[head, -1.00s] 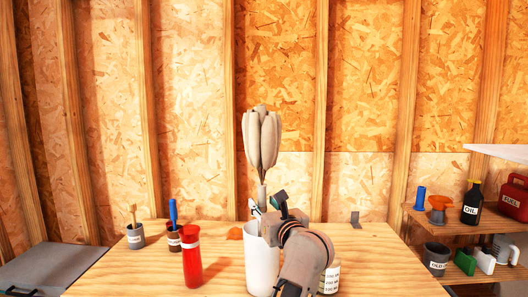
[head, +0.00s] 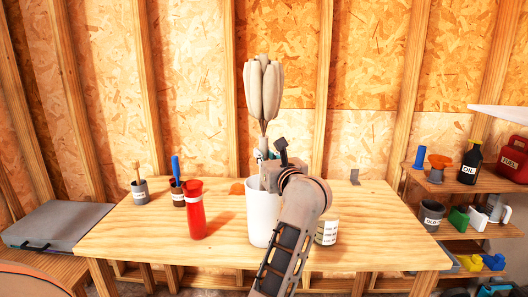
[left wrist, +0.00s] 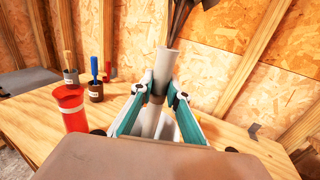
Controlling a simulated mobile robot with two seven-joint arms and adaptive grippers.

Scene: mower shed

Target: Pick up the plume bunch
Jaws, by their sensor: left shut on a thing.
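The plume bunch (head: 264,90) has pale beige plumes on a stem and stands upright above a tall white vase (head: 262,220) on the wooden table. My left gripper (head: 264,160) is shut on its stem just above the vase rim. In the left wrist view the thick pale stem (left wrist: 165,62) passes between the green-sided fingers of the gripper (left wrist: 160,92), and dark thin stalks rise above it. The lower end of the stem is hidden by the vase and my gripper. My right gripper is not in view.
A red cylinder (head: 195,212) and two small pots, one grey (head: 140,191) and one brown (head: 178,194), stand left of the vase. A labelled jar (head: 327,230) is close on the right, behind my arm. Shelves with an oil bottle (head: 469,165) stand farther right.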

